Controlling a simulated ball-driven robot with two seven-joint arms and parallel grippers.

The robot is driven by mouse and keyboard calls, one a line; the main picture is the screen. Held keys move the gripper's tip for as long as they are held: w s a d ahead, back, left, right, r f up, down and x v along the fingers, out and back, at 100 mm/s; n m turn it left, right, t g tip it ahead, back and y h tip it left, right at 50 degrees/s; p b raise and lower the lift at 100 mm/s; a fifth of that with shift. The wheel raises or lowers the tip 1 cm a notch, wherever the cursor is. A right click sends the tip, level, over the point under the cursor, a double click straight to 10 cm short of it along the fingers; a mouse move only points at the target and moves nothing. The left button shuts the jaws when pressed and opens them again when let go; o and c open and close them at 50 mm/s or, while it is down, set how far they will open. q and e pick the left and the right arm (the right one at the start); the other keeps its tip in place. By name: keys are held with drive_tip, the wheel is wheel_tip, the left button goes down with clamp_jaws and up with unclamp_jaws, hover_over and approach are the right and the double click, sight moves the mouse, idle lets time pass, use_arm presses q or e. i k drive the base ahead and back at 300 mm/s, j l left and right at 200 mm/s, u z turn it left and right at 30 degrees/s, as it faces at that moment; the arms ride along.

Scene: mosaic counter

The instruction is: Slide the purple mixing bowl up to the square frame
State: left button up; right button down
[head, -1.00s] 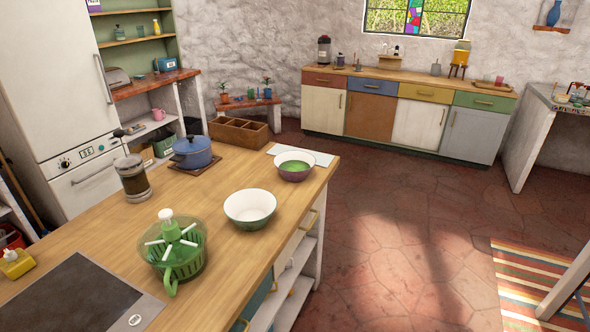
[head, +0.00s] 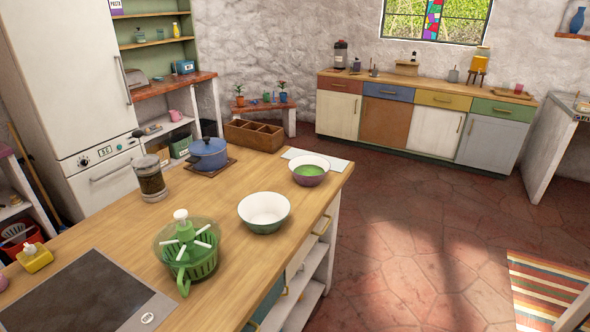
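The purple mixing bowl (head: 311,179) stands upright near the far right corner of the wooden counter, with green contents inside. A flat white square sheet (head: 331,163) lies at the counter's far edge, just behind the bowl and partly hidden by it. I cannot tell whether this is the square frame, or whether the bowl touches it. Neither of my grippers is in the head view.
A white-and-green bowl (head: 264,218) stands nearer on the counter (head: 215,203). A green salad spinner (head: 187,252), a glass jar (head: 149,180), a blue pot (head: 208,154) and a wooden divided box (head: 254,136) stand around it. Bare wood lies between the two bowls.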

sight(309, 171)
drive_tip(key=u, duration=0.4)
drive_tip(key=i+l+u, duration=0.1)
drive_tip(key=u, duration=0.3)
drive_tip(key=l+u, duration=0.15)
drive_tip(key=u, duration=0.25)
drive_tip(key=i+l+u, duration=0.1)
drive_tip(key=l+u, duration=0.3)
drive_tip(key=l, duration=0.3)
drive_tip(key=l+u, duration=0.35)
drive_tip(key=l, duration=0.3)
drive_tip(key=k+l+u, duration=0.1)
drive_tip(key=l+u, duration=0.3)
drive_tip(key=l, duration=0.3)
